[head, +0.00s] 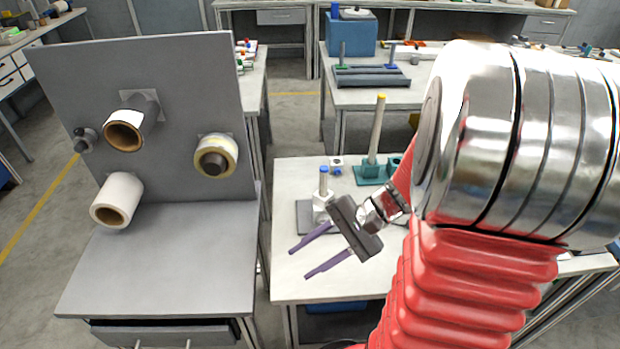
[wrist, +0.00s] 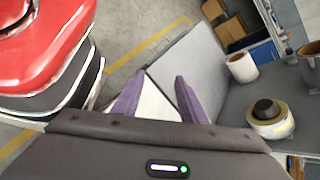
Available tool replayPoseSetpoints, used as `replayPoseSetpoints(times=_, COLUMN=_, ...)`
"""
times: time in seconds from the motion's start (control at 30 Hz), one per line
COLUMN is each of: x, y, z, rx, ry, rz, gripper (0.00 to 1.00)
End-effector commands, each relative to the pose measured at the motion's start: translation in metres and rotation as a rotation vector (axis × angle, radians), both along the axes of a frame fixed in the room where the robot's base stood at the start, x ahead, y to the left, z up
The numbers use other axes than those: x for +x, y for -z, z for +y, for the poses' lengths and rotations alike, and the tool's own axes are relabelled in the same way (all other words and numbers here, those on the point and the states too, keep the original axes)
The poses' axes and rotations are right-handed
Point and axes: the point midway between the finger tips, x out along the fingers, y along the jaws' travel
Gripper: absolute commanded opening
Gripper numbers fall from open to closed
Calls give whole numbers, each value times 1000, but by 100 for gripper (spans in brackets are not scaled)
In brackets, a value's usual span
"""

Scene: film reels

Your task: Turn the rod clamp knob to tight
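I cannot tell for sure which part is the rod clamp knob. On the white table in the head view, a short rod with a blue top (head: 323,172) stands in a pale block, partly behind my gripper. A small white block with a blue part (head: 336,168) lies just behind it. My gripper (head: 300,264) is open and empty above the table's left edge. Its purple fingers also show apart in the wrist view (wrist: 158,85).
A grey upright panel (head: 180,70) on the left bench carries several rolls, including a white roll (head: 120,195) and a yellowish reel (head: 216,155). A small grey knob-like part (head: 85,140) is at its left edge. A narrow gap separates the bench and white table (head: 330,285).

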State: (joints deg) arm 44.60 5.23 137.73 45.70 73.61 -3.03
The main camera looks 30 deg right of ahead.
Motion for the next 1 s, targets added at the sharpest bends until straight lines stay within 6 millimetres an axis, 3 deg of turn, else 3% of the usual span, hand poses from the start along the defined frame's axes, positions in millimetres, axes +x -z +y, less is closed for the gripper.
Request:
replayPoseSetpoints(times=0.27, x=18, y=15, z=-48, rx=284, ry=307, rz=22, gripper=39)
replayPoseSetpoints(times=0.5, x=25, y=31, z=-105, rx=512, ry=582, rz=-5, gripper=39)
replayPoseSetpoints(times=0.8, x=13, y=59, z=-186, rx=762, ry=926, rz=-85, gripper=39)
replayPoseSetpoints(times=1.0, x=2, y=70, z=-215, rx=838, ry=1041, rz=-125, gripper=39)
